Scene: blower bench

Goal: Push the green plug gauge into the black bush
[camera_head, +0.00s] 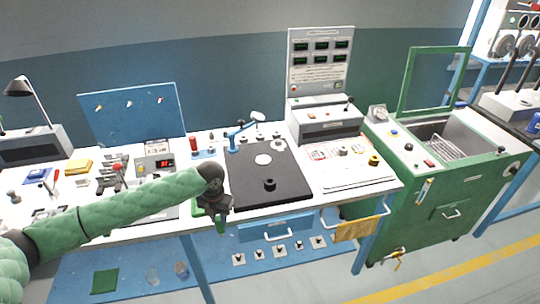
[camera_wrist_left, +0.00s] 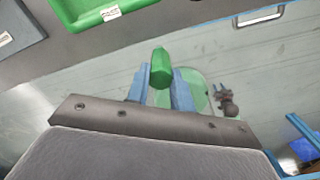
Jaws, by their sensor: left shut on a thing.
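The green plug gauge (camera_wrist_left: 161,68) is held between the two blue-grey fingers of my left gripper (camera_wrist_left: 160,90) in the left wrist view. In the head view my left gripper (camera_head: 220,222) hangs at the front edge of the bench, left of the black mat, with a bit of green at its tip. The black bush (camera_head: 269,185) stands on the front part of the black mat (camera_head: 290,199), to the right of the gripper and apart from it. My right gripper is not in view.
A green tray (camera_wrist_left: 88,10) lies at the bench edge by my left gripper. A white disc (camera_head: 263,160) and a blue lever stand (camera_head: 240,132) are behind the bush. The mat around the bush is mostly clear. A blue drawer (camera_head: 276,229) is below.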

